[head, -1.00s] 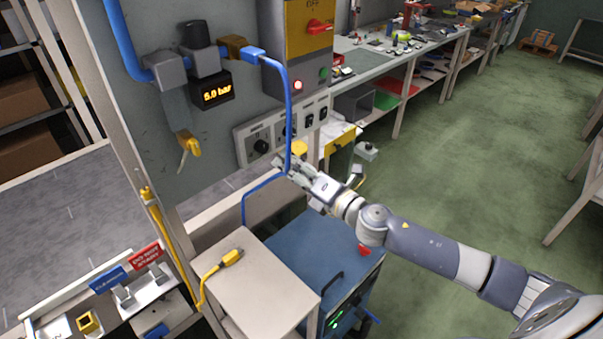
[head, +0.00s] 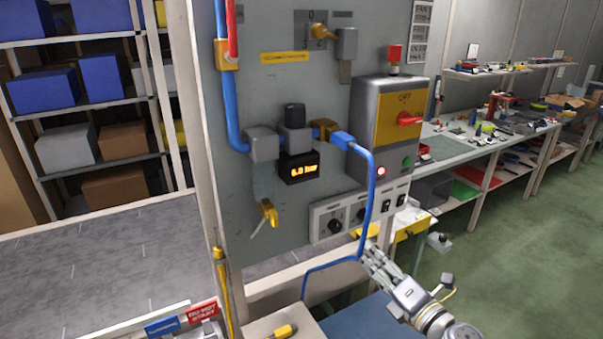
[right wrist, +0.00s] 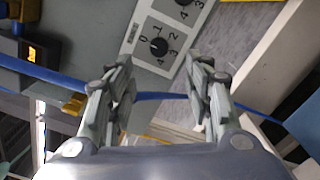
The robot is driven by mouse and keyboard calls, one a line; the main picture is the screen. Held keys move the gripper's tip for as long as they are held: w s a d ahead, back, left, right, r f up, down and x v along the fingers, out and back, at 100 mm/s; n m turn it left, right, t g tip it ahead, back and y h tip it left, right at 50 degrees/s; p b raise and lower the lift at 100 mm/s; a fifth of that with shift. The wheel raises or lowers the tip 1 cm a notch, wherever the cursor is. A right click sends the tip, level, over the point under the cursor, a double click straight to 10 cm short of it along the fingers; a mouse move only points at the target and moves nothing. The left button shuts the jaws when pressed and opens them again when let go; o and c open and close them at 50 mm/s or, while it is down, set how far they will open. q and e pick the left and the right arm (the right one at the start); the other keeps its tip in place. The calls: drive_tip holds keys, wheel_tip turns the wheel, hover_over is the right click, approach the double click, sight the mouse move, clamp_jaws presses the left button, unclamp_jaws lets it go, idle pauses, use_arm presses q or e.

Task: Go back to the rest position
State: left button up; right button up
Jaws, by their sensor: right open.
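My right gripper (head: 368,257) is at the lower right of the head view, in front of the lower edge of the grey panel (head: 285,95). In the right wrist view its two fingers (right wrist: 160,95) stand apart, open. A blue hose (head: 372,205) hangs from the panel's fitting and passes by the fingertips. In the right wrist view the hose (right wrist: 155,96) crosses behind and between the fingers; I cannot tell whether it touches them. A dial (right wrist: 160,46) shows beyond the fingers. My left gripper is in neither view.
The pressure display (head: 299,168) reads about 6.0 bar. A control box (head: 390,130) with a red switch sits right of it. A blue cabinet top (head: 375,318) lies below my right gripper. A long workbench (head: 480,150) runs back at right, with open green floor (head: 520,270) beside it.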

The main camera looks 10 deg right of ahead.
drive_tip(key=s+d+f+m+g+h, duration=0.35)
drive_tip(key=s+f+m+h, duration=0.55)
drive_tip(key=m, duration=0.8)
drive_tip(key=s+a+f+m+g+y, duration=0.1)
drive_tip(key=s+a+f+m+g, duration=0.2)
drive_tip(key=s, duration=0.4)
drive_tip(key=s+a+f+m+g+y, duration=0.1)
drive_tip(key=s+a+f+m+g, duration=0.15)
drive_tip(key=s+f+g, duration=0.4)
drive_tip(key=s+a+f+m+g+y, duration=0.1)
drive_tip(key=s+a+f+m, duration=0.15)
drive_tip(key=s, duration=0.55)
wheel_tip(320, 180, down, 27)
drive_tip(key=s+b, duration=0.2)
drive_tip(key=s+d+f+g+b, duration=0.1)
drive_tip(key=s+d+f, duration=0.1)
drive_tip(key=s+f, duration=0.6)
drive_tip(key=s+d+f+g+b, duration=0.1)
drive_tip(key=s+f, duration=0.8)
drive_tip(key=shift+d+f, duration=0.2)
drive_tip(key=shift+d, duration=0.15)
